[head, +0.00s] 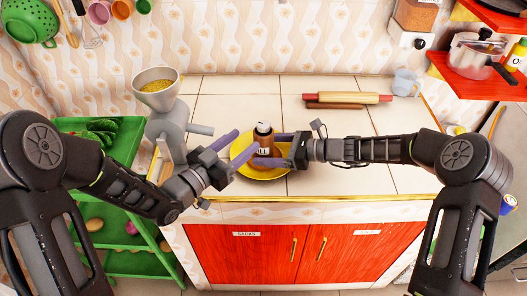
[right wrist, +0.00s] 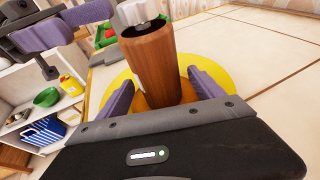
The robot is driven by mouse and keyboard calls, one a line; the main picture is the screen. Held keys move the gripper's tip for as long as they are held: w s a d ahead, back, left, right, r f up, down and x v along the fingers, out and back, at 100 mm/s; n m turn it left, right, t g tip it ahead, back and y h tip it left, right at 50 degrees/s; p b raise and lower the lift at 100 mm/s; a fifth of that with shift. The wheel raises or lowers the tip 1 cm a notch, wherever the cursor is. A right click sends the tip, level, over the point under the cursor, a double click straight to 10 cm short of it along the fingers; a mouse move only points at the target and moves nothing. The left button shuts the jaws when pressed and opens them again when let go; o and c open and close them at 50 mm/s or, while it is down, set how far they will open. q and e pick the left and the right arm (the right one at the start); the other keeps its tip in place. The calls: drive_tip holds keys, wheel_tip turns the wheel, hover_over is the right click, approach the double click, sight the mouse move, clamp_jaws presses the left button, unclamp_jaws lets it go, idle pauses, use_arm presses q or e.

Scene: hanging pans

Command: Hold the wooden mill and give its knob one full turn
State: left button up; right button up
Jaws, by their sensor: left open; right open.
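The wooden mill (head: 264,146) stands upright on a yellow plate (head: 272,175) on the tiled counter. In the right wrist view the mill (right wrist: 152,62) is a brown wooden cylinder with a pale grey knob (right wrist: 132,13) on top, partly cut off by the frame. My right gripper (head: 255,149) is open, its purple fingers on either side of the mill's body. In the right wrist view a gap shows beside the mill. My left gripper (head: 246,140) is open just left of the mill, near its upper part; one finger also shows beside the knob in the right wrist view (right wrist: 87,12).
A grey grinder with a funnel (head: 157,88) stands close to my left arm. A rolling pin (head: 345,98) and a glass jug (head: 406,82) lie and stand at the back right. The counter's middle is clear. Green shelves (head: 118,150) stand at left.

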drive_tip(key=v, duration=1.2)
idle(0.5)
